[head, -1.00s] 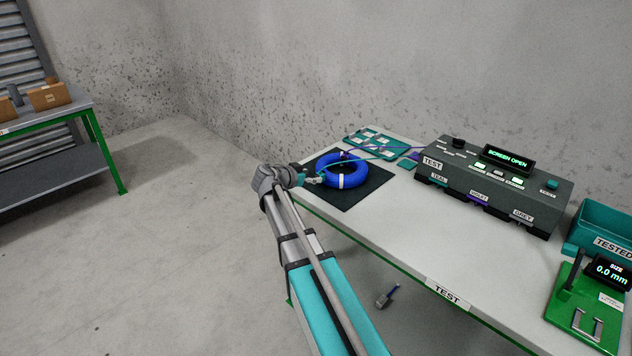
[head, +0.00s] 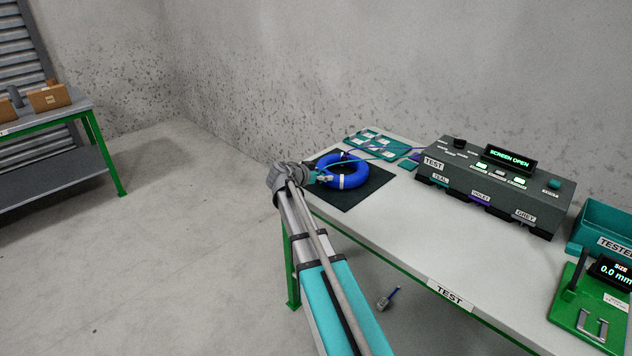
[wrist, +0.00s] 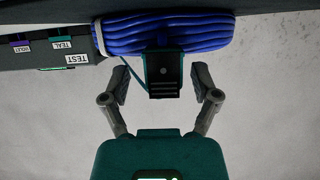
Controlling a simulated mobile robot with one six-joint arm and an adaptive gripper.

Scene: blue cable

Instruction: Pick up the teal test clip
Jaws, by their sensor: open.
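The teal test clip (wrist: 163,76) shows in the wrist view as a dark block with teal edges, in front of the blue cable coil (wrist: 165,35). A thin teal lead runs from beside it toward the upper left. My gripper (wrist: 160,84) is open, with one finger on each side of the clip; I see gaps between the fingers and the clip. In the head view the blue coil (head: 360,181) lies on a dark mat, and my gripper (head: 318,177) is at its left side. The clip is too small to make out clearly there.
The grey tester (head: 495,187) stands on the table, its display reading SCREEN OPEN. A teal tray (head: 372,139) lies behind the coil. A green size gauge (head: 590,315) and teal TESTED bin (head: 605,222) are at right.

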